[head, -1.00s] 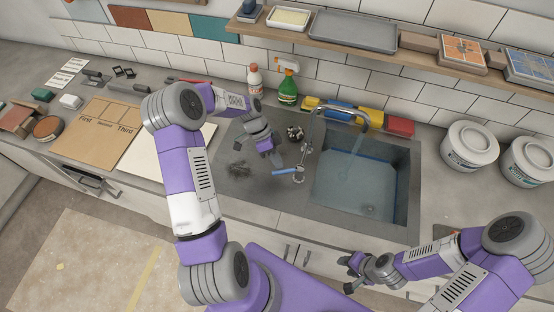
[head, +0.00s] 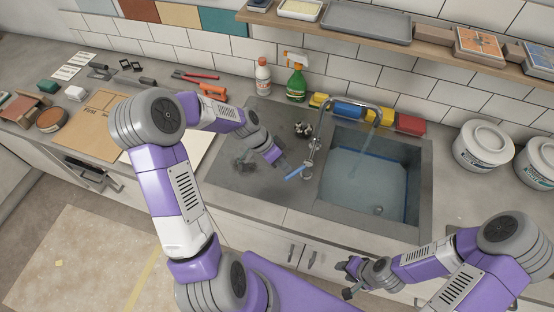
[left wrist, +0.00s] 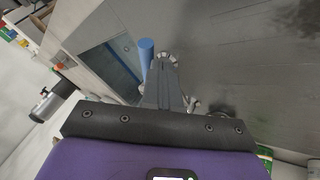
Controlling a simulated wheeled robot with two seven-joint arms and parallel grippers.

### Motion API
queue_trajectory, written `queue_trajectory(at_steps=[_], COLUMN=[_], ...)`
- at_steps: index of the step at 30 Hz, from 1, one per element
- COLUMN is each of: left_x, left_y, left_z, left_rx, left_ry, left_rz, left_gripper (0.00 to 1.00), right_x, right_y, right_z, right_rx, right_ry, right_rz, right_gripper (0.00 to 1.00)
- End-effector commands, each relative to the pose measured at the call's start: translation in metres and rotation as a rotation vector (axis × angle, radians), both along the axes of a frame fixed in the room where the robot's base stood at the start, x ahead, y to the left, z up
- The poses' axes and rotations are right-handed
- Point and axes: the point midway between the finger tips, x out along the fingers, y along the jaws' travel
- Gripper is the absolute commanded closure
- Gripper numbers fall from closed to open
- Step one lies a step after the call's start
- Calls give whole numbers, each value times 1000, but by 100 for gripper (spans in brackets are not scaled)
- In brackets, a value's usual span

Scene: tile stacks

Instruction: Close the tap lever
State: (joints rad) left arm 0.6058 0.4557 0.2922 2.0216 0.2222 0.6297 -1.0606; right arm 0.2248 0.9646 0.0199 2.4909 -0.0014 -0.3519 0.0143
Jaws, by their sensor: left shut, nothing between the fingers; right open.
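The tap (head: 312,150) stands at the left rim of the sink, and its spout arches over the basin. A water stream (head: 357,158) falls from it. The blue tap lever (head: 294,174) points from the tap's base toward the front left. My left gripper (head: 278,160) is shut and empty, just behind and left of the lever. In the left wrist view the lever (left wrist: 146,58) stands beside the shut fingers (left wrist: 163,78); I cannot tell whether they touch. My right gripper (head: 348,278) is open and empty, in front of the counter.
The sink (head: 424,190) holds water. A dark scourer or similar clump (head: 303,130) sits behind the lever. Bottles (head: 296,82) and coloured sponges (head: 349,110) line the back wall. A shelf (head: 420,47) runs above.

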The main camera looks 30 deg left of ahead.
Motion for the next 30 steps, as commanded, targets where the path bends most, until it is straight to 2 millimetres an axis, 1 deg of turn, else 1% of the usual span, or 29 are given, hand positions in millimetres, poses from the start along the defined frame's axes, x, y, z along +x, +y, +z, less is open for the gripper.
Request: queue_trajectory(at_steps=[1,3,9,13,21,30], left_x=[-3,-6,-15,-18,-22,-23], left_y=[-4,-9,-20,-27,-38,-42], left_z=[-4,-4,-4,-3,-1,0], left_rx=[1,2,2,1,0,0], left_ry=[-1,-3,-3,-3,-2,1], left_rz=[40,106,286,381,373,372], left_gripper=[100,100,100,100,100,100], right_x=[0,0,0,0,0,0], right_y=[0,0,0,0,0,0], right_z=[-11,-19,-41,-51,-63,-66], right_rx=[0,0,0,0,0,0], right_ry=[0,-1,-1,0,-1,-1], right_rz=[0,0,0,0,0,0], right_gripper=[59,59,59,59,59,59])
